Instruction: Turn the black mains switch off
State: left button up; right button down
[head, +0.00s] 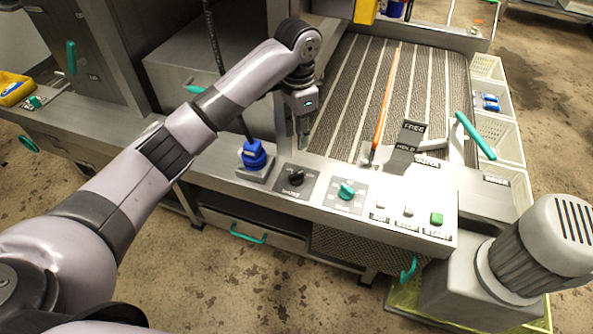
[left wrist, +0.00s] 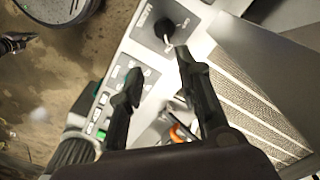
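The black mains switch (head: 297,172) is a small dark knob on a black plate on the sloping control panel in the head view. The left wrist view shows its knob (left wrist: 165,30) near the top, beside the label. My left gripper (head: 303,145) hangs just behind and above the switch, pointing down. In the left wrist view its fingers (left wrist: 158,62) are apart with nothing between them. The right finger's tip lies close below the knob; I cannot tell whether it touches. My right gripper is in neither view.
A teal rotary knob (head: 346,190), several push buttons (head: 436,218) and a blue plug (head: 254,155) share the panel area. A black lever plate (head: 408,140) and an orange rod (head: 385,95) stand behind. A grey finned motor (head: 545,245) stands at right.

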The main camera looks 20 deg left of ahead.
aim_at(297, 174)
pick_arm(q)
jog(key=f, duration=0.5)
jog(key=f+p, duration=0.1)
jog(key=f, duration=0.4)
jog(key=f+p, duration=0.1)
jog(key=f, duration=0.4)
jog(key=shift+w+a+f, duration=0.25)
jog(key=shift+a, duration=0.1)
grip_shut()
